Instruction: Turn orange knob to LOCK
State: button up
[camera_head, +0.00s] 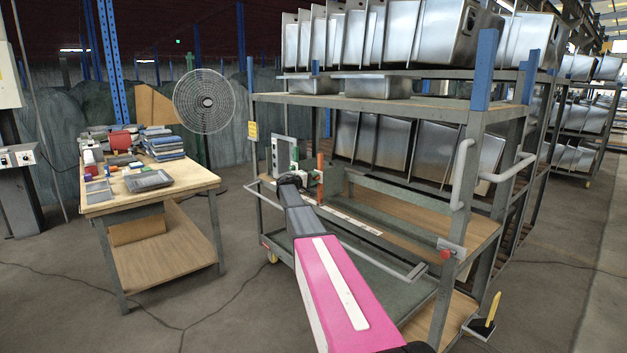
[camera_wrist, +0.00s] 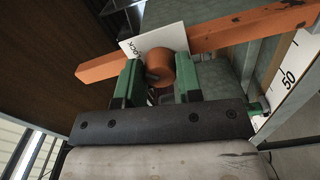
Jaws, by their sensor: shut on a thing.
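In the wrist view, a round orange knob (camera_wrist: 160,62) sits between the two green fingers of my gripper (camera_wrist: 158,80), which is shut on it. A long orange bar (camera_wrist: 235,27) runs behind the knob, slanting from lower left to upper right. A white label (camera_wrist: 150,40) behind the knob carries the tilted word LOCK, partly covered by the knob. In the head view, my gripper (camera_head: 292,180) is at the left end of the metal rack, and an upright orange piece (camera_head: 320,176) shows just right of it. The knob cannot be made out there.
The metal rack (camera_head: 360,104) holds several steel sinks (camera_head: 430,30). A white scale marked 50 (camera_wrist: 292,80) is at right in the wrist view. A wooden worktable (camera_head: 185,185) with clutter stands at left, with open floor between it and the rack.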

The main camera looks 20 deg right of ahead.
jog(key=shift+m, duration=0.3)
jog(key=o, duration=0.9)
jog(key=shift+a, duration=0.1)
jog(key=v, duration=1)
jog(key=shift+s+a, duration=0.15)
jog(key=shift+a, duration=0.2)
